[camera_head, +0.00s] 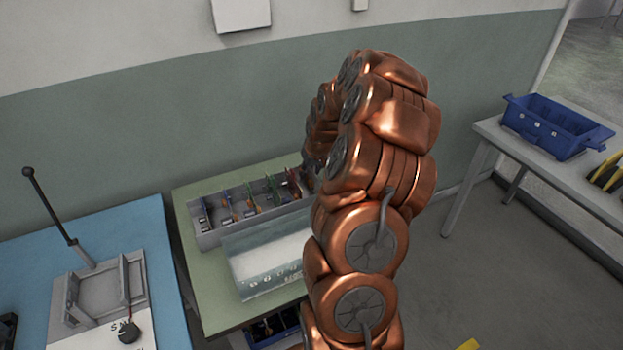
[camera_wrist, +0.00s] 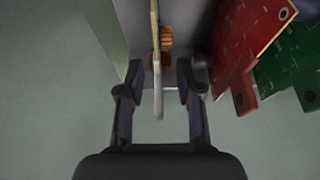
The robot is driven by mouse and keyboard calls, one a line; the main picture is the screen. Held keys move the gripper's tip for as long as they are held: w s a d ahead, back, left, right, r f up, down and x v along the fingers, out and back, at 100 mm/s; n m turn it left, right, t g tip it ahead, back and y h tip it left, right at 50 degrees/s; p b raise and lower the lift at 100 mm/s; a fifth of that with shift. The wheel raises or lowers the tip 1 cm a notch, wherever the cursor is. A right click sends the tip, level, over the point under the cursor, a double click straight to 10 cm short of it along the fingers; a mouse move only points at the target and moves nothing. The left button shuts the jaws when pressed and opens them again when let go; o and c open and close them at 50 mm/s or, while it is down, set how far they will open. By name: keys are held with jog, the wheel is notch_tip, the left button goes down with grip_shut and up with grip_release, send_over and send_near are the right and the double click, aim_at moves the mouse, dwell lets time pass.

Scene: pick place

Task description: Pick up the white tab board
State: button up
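In the wrist view a thin pale board (camera_wrist: 157,70) stands edge-on, with an orange part on its right side; it appears to be the white tab board. My gripper (camera_wrist: 160,82) is open, one finger on each side of this board, with a visible gap on both sides. In the head view the grey rack (camera_head: 207,240) holds several upright boards on the green table. My copper arm reaches over the rack's right end and hides my gripper and the board there.
A red board (camera_wrist: 245,40) and a green board (camera_wrist: 285,75) stand close to the right finger. In the head view a clear bin (camera_head: 265,268) sits in front of the rack. A blue crate (camera_head: 555,130) is on the right table. The wall is close behind.

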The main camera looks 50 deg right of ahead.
grip_shut()
jog(key=shift+r, duration=0.1)
dwell(0.5)
notch_tip(320, 180, up, 9)
jog(key=shift+r+b, duration=0.1)
jog(key=shift+b, duration=1.05)
jog(key=shift+r, duration=0.3)
jog(key=shift+r, duration=1.35)
